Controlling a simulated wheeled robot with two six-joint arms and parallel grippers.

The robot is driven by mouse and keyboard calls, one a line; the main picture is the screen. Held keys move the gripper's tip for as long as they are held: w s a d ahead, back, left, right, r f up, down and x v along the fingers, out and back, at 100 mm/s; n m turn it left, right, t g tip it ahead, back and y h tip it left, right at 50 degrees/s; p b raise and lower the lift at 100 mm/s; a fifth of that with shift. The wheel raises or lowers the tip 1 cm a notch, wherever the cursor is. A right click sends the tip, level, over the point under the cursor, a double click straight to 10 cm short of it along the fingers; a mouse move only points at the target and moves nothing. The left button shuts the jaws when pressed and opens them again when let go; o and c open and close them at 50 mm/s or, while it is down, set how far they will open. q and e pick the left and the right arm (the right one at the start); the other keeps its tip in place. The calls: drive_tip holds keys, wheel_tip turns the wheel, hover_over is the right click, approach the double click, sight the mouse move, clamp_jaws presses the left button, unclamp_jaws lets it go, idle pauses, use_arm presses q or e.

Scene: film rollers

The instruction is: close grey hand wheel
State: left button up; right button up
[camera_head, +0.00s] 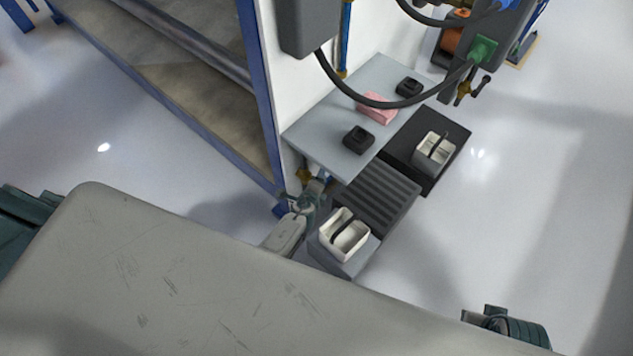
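A pale arm link of mine, seemingly the left, sticks out past the big scratched body panel. It ends in a small grey-green cluster (312,203) beside the foot of the white machine. The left gripper appears to be in this cluster, but its fingers are too small to make out. A brass fitting (303,176) shows just above it. I cannot make out a grey hand wheel for certain; one may be hidden in or behind the cluster. My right gripper is not visible.
A grey shelf (335,130) holds two black blocks and a pink block (377,107). Two white bins stand below, one near (344,234) and one farther right (432,150). A brass valve (463,92) hangs at upper right.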

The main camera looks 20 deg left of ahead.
use_arm(q)
drive_tip(key=shift+s+f, duration=0.1)
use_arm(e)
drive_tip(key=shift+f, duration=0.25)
use_arm(q)
drive_tip(key=o, duration=1)
drive_tip(key=shift+c, duration=0.2)
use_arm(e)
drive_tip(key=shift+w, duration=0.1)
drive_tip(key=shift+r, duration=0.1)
use_arm(q)
drive_tip(key=shift+s+r, duration=0.15)
drive_tip(key=shift+r, duration=0.1)
drive_tip(key=p+v, duration=0.5)
drive_tip(key=v, duration=0.5)
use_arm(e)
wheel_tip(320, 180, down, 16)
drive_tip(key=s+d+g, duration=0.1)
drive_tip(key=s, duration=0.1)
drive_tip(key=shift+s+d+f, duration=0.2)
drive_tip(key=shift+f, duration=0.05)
